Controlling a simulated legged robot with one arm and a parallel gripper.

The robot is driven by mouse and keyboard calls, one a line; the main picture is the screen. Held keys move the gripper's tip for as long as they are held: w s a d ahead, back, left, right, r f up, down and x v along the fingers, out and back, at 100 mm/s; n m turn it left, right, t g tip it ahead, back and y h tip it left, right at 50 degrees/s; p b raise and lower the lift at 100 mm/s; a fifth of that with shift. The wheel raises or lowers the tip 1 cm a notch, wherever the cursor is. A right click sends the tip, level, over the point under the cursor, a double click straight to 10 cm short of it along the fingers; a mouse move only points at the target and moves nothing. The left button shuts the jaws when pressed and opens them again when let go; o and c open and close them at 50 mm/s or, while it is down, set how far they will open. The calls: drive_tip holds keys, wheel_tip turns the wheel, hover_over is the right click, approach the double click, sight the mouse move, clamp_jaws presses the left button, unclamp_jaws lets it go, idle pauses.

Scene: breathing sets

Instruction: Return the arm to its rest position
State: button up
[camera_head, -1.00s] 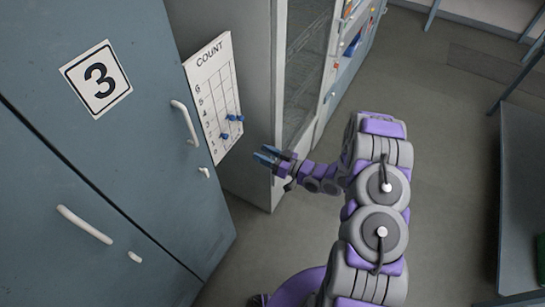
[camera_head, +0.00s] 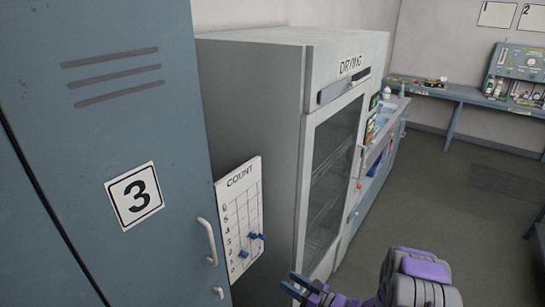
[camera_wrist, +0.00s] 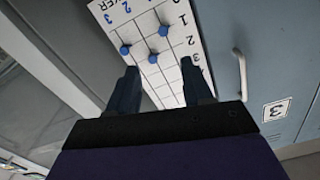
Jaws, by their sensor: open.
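My purple and grey arm (camera_head: 420,278) reaches up from the bottom edge in the head view. My gripper (camera_head: 298,286) is at its left end, low in the picture, with blue fingers. In the wrist view the two dark fingers of my gripper (camera_wrist: 160,82) stand apart with nothing between them. They point toward a white board (camera_wrist: 180,52) with blue pegs. The gripper appears clear of the board. Most of the arm is cut off below.
The locker (camera_head: 95,130) numbered 3, with white handles (camera_head: 207,240), fills the left. A drying cabinet (camera_head: 250,110) stands beside it. A sink counter (camera_head: 385,160) and a wall bench (camera_head: 460,95) lie beyond. The floor (camera_head: 450,190) at right is clear.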

drive_tip(key=w+d+r+g+h+b, duration=0.1)
drive_tip(key=w+d+r+h, duration=0.2)
drive_tip(key=w+d+h, duration=0.45)
drive_tip(key=s+d+r+m+g+h+b, duration=0.2)
drive_tip(key=s+d+r+m+g+h, duration=0.15)
drive_tip(key=s+d+r+h, duration=0.55)
drive_tip(key=s+a+r+m+g, duration=0.1)
drive_tip(key=s+a+r+g, duration=0.1)
drive_tip(key=s, duration=1)
drive_tip(key=s+a+r+m+g+y+b, duration=0.1)
drive_tip(key=s+a+r+g, duration=0.2)
drive_tip(key=s, duration=1)
drive_tip(key=s+a+r+m+g+y, duration=0.1)
drive_tip(key=s+a, duration=0.5)
drive_tip(key=s, duration=0.7)
wheel_tip(320, 180, up, 3)
drive_tip(key=shift+a+m+g+b, duration=0.35)
drive_tip(key=shift+m+g, duration=0.1)
drive_tip(key=shift+g, duration=0.7)
drive_tip(key=shift+w+y, duration=0.1)
drive_tip(key=shift+y, duration=0.15)
drive_tip(key=shift+c, duration=0.7)
drive_tip(key=shift+a, duration=0.15)
